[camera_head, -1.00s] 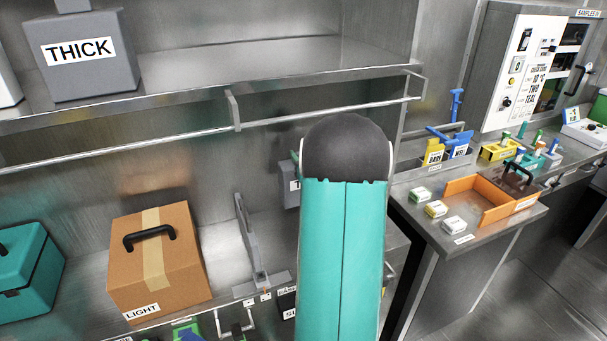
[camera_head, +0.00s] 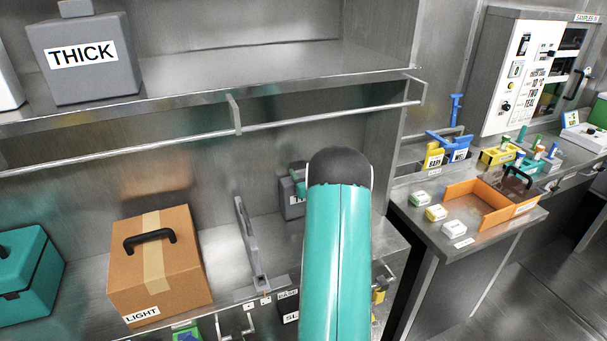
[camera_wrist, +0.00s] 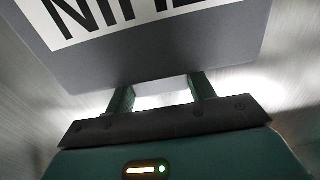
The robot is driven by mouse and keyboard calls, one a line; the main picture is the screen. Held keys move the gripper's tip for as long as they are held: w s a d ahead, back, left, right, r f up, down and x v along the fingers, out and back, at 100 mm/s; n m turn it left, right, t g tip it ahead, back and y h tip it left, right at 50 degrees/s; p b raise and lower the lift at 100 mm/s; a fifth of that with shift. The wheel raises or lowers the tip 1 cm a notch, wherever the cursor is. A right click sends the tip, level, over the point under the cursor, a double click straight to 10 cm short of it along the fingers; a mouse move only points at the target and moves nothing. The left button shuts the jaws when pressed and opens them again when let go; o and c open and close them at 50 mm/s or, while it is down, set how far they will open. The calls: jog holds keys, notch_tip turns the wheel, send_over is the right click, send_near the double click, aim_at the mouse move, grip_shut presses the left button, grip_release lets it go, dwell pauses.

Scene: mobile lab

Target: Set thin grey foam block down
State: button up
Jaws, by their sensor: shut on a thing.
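The thin grey foam block (camera_head: 288,210) is in the lower bay, right of the grey upright bracket, partly hidden by my teal arm. Its white label is partly covered in the head view. In the wrist view the block (camera_wrist: 180,62) fills the top, with a large white label cut off by the edge. My gripper (camera_wrist: 160,90) is shut on its near edge, one green finger to each side. The block looks upright, low near the lower shelf (camera_head: 222,250). I cannot tell whether its bottom touches the shelf.
A brown LIGHT box (camera_head: 185,285) and a teal case (camera_head: 25,285) stand left on the lower shelf. The grey bracket (camera_head: 250,245) is close by. A rail (camera_head: 330,115) runs under the upper shelf, which holds a grey THICK block (camera_head: 85,80). An orange tray (camera_head: 470,205) lies right.

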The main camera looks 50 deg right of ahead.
jog(key=shift+f, duration=0.15)
jog(key=o, duration=1.3)
jog(key=shift+c, duration=0.2)
